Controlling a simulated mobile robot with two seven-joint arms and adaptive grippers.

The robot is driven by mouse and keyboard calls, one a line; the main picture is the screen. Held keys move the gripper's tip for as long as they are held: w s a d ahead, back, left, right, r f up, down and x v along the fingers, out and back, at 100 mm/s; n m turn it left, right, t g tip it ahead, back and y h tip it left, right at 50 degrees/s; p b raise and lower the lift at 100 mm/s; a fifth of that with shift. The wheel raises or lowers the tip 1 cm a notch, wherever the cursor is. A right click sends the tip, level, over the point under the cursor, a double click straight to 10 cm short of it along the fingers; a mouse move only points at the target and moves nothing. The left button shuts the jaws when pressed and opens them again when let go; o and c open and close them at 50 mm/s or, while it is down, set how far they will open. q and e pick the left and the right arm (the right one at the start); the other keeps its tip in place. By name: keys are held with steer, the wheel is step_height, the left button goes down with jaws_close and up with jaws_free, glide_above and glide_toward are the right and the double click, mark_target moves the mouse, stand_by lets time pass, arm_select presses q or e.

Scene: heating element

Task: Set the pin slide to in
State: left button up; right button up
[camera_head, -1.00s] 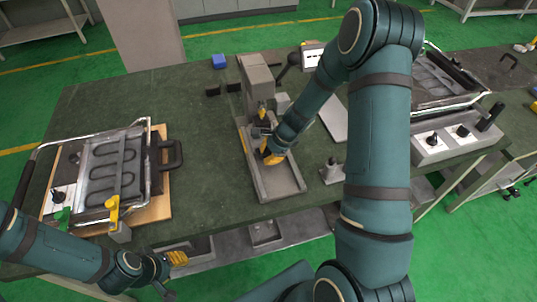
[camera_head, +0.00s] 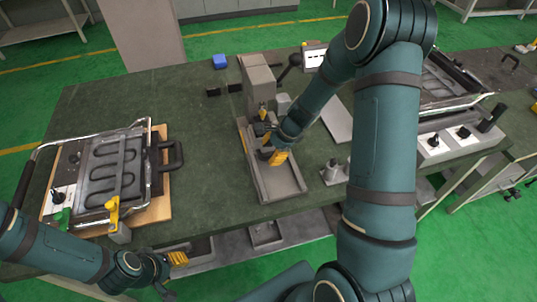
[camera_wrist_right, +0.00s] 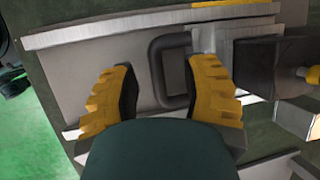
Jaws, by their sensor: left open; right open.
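The grey fixture (camera_head: 283,185) stands on the green bench with a flat tray and an upright grey column (camera_head: 257,82) at its back. My right gripper (camera_head: 281,157) is over the tray, in front of the column. In the right wrist view, a dark U-shaped handle (camera_wrist_right: 158,75) shows between the open yellow fingers of this gripper (camera_wrist_right: 166,95); I cannot tell whether they touch it. I cannot make out for sure which part is the pin slide, or its position. My left gripper (camera_head: 176,259) is open and empty at the bench's front edge, away from the fixture.
A heating plate unit (camera_head: 110,165) with a metal frame lies on a wooden board at the left. A grey control box (camera_head: 445,142) stands at the right. A small blue block (camera_head: 219,62) is at the back. Bench space left of the fixture is clear.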

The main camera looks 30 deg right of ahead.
steer(key=v, duration=0.9)
steer(key=shift+r, duration=0.3)
arm_select(q)
steer(key=shift+s, duration=0.1)
arm_select(e)
steer(key=shift+s+d, duration=0.1)
steer(key=shift+s, duration=0.05)
